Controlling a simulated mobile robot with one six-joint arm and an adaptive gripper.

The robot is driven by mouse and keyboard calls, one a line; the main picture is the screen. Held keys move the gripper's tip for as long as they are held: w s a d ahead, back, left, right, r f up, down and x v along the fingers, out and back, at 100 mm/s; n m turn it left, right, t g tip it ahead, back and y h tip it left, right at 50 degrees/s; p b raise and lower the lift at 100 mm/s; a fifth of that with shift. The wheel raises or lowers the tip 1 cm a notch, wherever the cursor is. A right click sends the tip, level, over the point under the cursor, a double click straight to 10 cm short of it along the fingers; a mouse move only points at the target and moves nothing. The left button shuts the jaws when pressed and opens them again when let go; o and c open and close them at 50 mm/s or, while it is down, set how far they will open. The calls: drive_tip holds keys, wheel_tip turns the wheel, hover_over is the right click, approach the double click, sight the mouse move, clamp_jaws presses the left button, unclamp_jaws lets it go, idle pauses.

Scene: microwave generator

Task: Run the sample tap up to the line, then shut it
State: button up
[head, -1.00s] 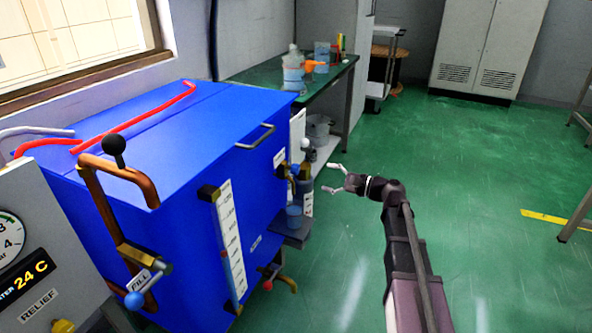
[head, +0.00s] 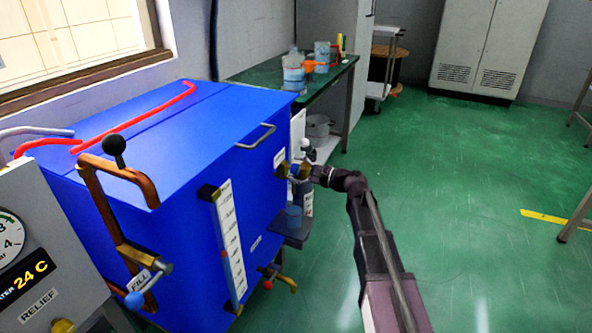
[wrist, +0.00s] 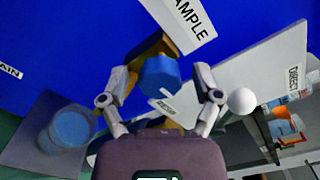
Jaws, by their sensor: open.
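The brass sample tap (head: 282,170) is on the front of the blue tank, under the label reading SAMPLE in the wrist view (wrist: 188,18). Its blue knob (wrist: 158,77) shows in the wrist view. My gripper (head: 302,172) is at the tap. In the wrist view my gripper (wrist: 160,82) is open, with a finger on each side of the knob; I cannot tell whether they touch it. A bluish cup (head: 293,217) stands on a small dark shelf (head: 292,238) below the tap; the cup also shows in the wrist view (wrist: 68,130). Its line and level are unclear.
A white board reading DIRECT (wrist: 260,75) and a white ball knob (wrist: 240,101) are right of my gripper.

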clamp_jaws()
drive_tip(key=shift+n, duration=1.4)
unclamp_jaws()
